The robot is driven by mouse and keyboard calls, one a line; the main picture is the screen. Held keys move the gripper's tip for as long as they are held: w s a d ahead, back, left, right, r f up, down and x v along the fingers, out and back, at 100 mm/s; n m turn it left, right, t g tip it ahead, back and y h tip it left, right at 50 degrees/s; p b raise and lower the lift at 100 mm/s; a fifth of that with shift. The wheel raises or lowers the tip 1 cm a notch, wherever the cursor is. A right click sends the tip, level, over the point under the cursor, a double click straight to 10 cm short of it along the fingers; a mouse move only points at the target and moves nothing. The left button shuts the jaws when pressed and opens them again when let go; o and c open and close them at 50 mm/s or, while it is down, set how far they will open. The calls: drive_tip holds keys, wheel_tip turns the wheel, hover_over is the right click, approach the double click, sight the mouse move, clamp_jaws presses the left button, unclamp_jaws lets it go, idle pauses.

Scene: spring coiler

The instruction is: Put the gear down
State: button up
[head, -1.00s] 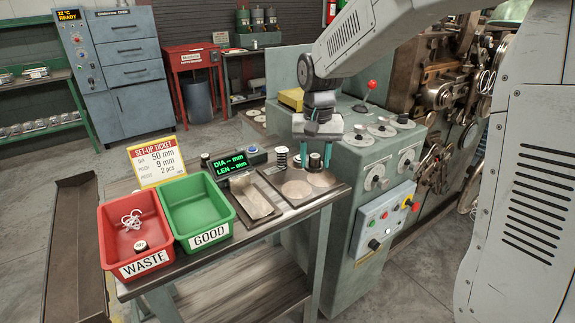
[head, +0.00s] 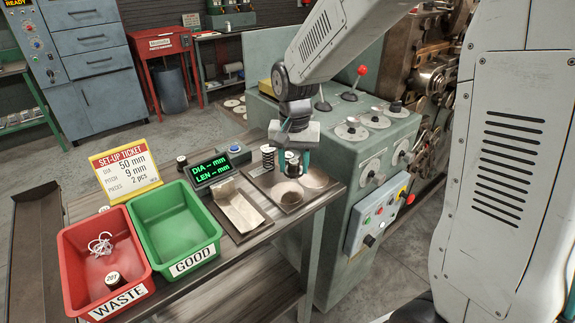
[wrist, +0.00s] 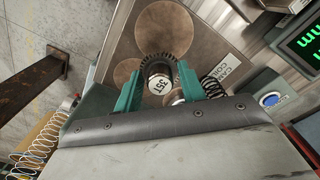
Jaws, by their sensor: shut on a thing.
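My gripper (head: 295,168) is shut on the gear, a dark toothed piece with a white cap marked 35T (wrist: 158,80). In the wrist view the gear sits between the two teal fingers. In the head view it is small and partly hidden by my gripper. Below is a brown tray (head: 262,183) with two round pale discs or marks, and the tray also shows in the wrist view (wrist: 190,32). The gear overlaps the round marks in the wrist view; I cannot tell whether it touches the tray.
A dark upright coil (head: 268,158) stands close to my gripper's left. The green machine (head: 345,150) stands to the right.

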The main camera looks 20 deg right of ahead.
drive_tip(key=w, duration=0.4)
drive_tip(key=shift+w+f, duration=0.2)
drive_tip(key=shift+f, duration=0.1)
drive_tip(key=shift+d+f, duration=0.1)
drive_tip(key=shift+f, duration=1.55)
drive_tip(key=shift+f, duration=0.2)
drive_tip(key=o, duration=1.2)
drive_tip(key=shift+r, duration=0.15)
